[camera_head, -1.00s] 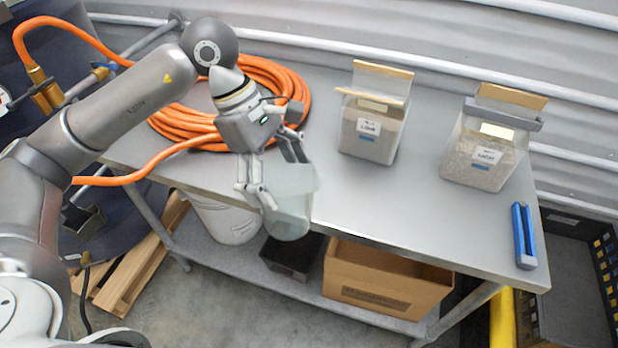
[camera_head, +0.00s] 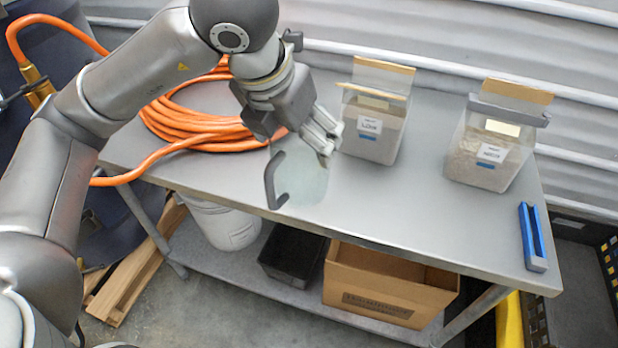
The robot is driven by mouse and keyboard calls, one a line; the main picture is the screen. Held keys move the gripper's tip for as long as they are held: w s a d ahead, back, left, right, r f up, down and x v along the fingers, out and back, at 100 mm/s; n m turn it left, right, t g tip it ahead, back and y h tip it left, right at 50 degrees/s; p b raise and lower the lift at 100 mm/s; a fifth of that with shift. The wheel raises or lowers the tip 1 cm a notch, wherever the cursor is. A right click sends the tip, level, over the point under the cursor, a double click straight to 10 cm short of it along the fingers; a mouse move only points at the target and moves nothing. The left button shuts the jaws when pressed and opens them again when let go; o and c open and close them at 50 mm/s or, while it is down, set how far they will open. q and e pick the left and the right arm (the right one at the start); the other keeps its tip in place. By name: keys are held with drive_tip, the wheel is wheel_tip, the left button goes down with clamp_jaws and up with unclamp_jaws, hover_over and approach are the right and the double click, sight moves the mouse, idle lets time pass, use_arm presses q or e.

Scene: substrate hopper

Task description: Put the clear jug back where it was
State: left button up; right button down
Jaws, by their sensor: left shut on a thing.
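The clear jug (camera_head: 304,183) is a see-through vessel with a dark grey handle on its left side. It is over the front part of the grey metal table (camera_head: 430,225), in front of the orange hose coil. My left gripper (camera_head: 325,150) is shut on the jug at its upper right, with the handle (camera_head: 270,180) free. I cannot tell whether the jug's base touches the table. My right gripper is not in view.
Two clear hoppers with labels, one left (camera_head: 374,125) and one right (camera_head: 485,150), stand at the back. An orange hose coil (camera_head: 190,130) lies at left. A blue clip-like tool (camera_head: 532,237) lies at the right edge. The table's middle front is clear.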

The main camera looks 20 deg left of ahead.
use_arm(q)
drive_tip(key=w+a+f+n+p, duration=0.2)
drive_tip(key=w+f+p, duration=0.2)
drive_tip(key=w+f, duration=0.8)
drive_tip(key=shift+w+a+f+y, duration=0.15)
drive_tip(key=shift+w+a+y, duration=0.25)
drive_tip(key=shift+w, duration=0.45)
drive_tip(key=shift+f, duration=0.1)
drive_tip(key=o, duration=1.2)
drive_tip(key=shift+o, duration=0.2)
